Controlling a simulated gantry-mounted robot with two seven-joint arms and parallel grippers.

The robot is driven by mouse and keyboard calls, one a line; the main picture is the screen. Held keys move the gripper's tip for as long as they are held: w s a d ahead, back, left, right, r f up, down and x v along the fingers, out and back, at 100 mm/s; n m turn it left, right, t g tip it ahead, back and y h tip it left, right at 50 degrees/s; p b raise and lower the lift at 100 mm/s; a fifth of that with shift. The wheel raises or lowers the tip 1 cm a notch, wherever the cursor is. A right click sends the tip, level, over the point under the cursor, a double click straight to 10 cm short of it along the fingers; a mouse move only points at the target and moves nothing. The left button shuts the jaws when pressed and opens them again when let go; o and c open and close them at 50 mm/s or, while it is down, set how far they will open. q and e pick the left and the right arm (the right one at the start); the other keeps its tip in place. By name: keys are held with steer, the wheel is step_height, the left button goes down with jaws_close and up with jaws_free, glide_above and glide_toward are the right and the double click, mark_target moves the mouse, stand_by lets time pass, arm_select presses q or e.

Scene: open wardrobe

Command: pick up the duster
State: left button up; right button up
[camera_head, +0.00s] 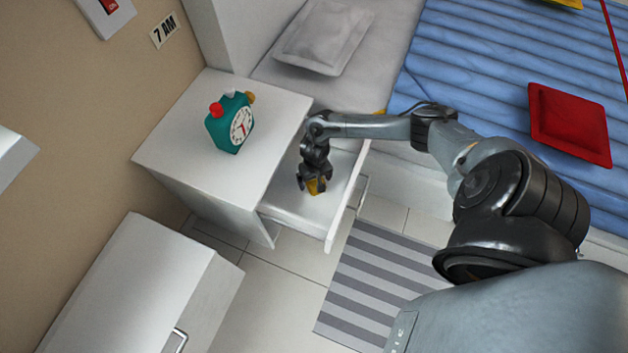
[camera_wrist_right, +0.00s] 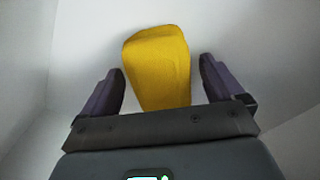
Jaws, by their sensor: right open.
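The duster, a yellow object (camera_wrist_right: 158,65), lies inside the open drawer (camera_head: 288,207) of the white nightstand. In the head view only a small yellow part (camera_head: 316,187) shows beneath my right gripper (camera_head: 312,186). In the right wrist view my right gripper (camera_wrist_right: 160,88) is open, with one dark finger on each side of the yellow object. A gap shows between each finger and the object, and the near end of the object is hidden behind the gripper body. My left gripper is not in view.
A teal alarm clock (camera_head: 230,122) stands on the nightstand top (camera_head: 185,130). The drawer's walls and front (camera_head: 347,195) surround my right gripper closely. A bed with a blue cover (camera_head: 480,60) and a red cushion (camera_head: 570,124) is at right. A striped rug (camera_head: 375,285) lies on the floor.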

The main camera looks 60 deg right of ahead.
steer(key=c, duration=1.1)
step_height(320, 180, up, 10)
steer(key=p, duration=0.6)
steer(key=shift+f+p, duration=0.15)
steer(key=shift+p, duration=0.15)
steer(key=shift+c, duration=0.2)
step_height(320, 180, up, 8)
steer(key=p, duration=1)
steer(key=w+a+r+n, duration=0.3)
steer(key=w+a+r, duration=0.55)
steer(key=a, duration=0.25)
steer(key=w+a+r+n, duration=0.4)
steer(key=w+a+r, duration=0.3)
steer(key=a+r, duration=0.4)
steer(key=s+r+p, duration=0.3)
steer(key=r+p, duration=1.6)
steer(key=r, duration=0.1)
steer(key=s+a+r+n+p, duration=0.1)
steer(key=s+r+p, duration=0.3)
steer(key=r+p, duration=1.6)
steer(key=shift+r, duration=0.3)
